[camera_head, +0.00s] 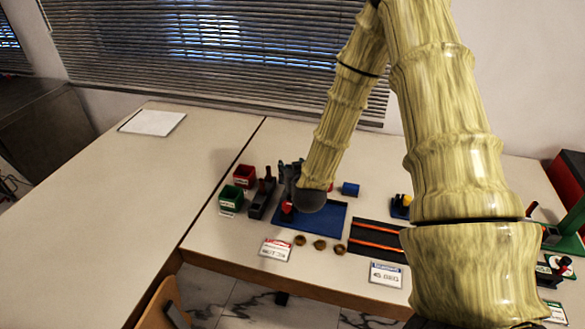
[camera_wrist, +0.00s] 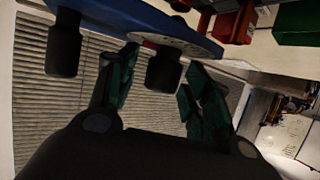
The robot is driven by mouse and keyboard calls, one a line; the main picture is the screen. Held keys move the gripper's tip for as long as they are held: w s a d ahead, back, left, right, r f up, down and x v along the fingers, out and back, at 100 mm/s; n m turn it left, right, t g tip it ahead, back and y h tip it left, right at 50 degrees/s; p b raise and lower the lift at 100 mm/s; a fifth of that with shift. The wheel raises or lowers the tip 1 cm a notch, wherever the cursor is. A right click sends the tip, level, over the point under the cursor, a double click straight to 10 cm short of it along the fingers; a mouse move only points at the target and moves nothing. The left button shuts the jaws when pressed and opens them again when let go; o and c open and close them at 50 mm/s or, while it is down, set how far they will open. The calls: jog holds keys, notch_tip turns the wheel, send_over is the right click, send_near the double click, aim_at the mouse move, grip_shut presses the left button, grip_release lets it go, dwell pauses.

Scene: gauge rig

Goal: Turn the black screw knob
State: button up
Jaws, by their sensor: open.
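My gripper (camera_head: 289,178) is at the blue mat (camera_head: 337,224) in the head view, at the end of my arm. In the wrist view my gripper (camera_wrist: 160,92) has its two dark green fingers spread apart. A black cylindrical knob (camera_wrist: 163,72) appears between them, below a pale round disc (camera_wrist: 175,38) on a blue plate (camera_wrist: 150,15). I cannot tell whether the fingers touch it. A second, similar black knob (camera_wrist: 64,45) shows further left. Which one is the screw knob I cannot tell. In the head view my arm and gripper hide the knobs.
A red bin (camera_head: 244,175) and a green bin (camera_head: 230,198) stand left of the mat, with a black holder (camera_head: 262,197) between. Several brown round pieces (camera_head: 320,244) lie in front. A blue block (camera_head: 350,189) sits behind. The left table is mostly clear.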

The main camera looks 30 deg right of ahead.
jog(key=shift+c, duration=0.2)
jog(key=c, duration=1)
